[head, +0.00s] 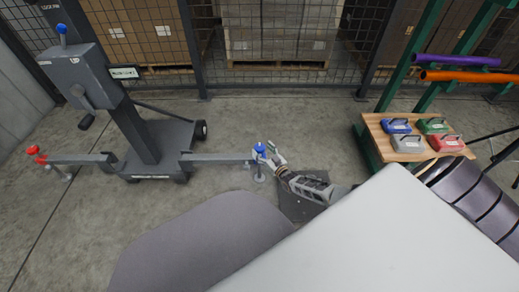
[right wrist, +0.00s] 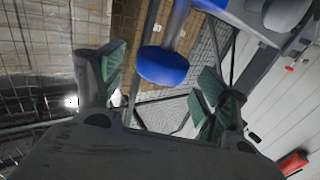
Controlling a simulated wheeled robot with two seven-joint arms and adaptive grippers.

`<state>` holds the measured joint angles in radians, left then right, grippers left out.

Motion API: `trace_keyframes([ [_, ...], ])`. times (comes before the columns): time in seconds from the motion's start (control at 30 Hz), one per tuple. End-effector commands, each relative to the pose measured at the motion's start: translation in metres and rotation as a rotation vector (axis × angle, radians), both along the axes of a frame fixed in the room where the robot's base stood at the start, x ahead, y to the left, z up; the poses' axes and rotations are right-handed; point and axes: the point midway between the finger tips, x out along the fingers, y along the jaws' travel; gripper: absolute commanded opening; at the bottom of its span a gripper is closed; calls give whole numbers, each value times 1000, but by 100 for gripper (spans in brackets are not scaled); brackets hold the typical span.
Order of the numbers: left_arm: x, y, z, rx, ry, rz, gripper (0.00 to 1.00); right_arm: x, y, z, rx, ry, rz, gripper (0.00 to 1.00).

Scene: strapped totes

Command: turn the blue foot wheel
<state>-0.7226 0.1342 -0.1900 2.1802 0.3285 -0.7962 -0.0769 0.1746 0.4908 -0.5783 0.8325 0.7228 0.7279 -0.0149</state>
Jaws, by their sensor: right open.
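The blue foot wheel (head: 260,149) sits on top of a screw foot at the right end of the grey stand's low outrigger arm. My right gripper (head: 270,157) is beside it, on its right side, with the fingers pointing towards the wheel. In the right wrist view a blue round knob (right wrist: 162,66) appears between the two open, green-padded fingers (right wrist: 160,85), with gaps on both sides. I cannot tell whether a finger touches the wheel. My left gripper is not in view.
The grey stand (head: 140,110) has a blue-topped lever above and a red foot wheel (head: 37,153) at its left end. A wooden table (head: 375,130) with several coloured weights stands right. A mesh fence runs behind. The floor between stand and table is mostly clear.

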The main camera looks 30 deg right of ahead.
Motion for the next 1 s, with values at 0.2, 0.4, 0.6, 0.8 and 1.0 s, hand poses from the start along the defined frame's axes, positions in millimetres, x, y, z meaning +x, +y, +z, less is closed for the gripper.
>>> trace_keyframes([
  [0.2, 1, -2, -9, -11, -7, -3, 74, 19, 1, -2, 1, 0, -1, 74],
  [0.4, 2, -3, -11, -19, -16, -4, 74, 29, 1, -1, 0, 1, 0, 74],
  [0.6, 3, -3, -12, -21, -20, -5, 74, 32, 1, 0, 0, 1, 0, 74],
  [0.8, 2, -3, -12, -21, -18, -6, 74, 32, 1, 0, 0, 1, 0, 74],
  [1.0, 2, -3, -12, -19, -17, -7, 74, 32, 1, 0, 0, 1, 0, 50],
])
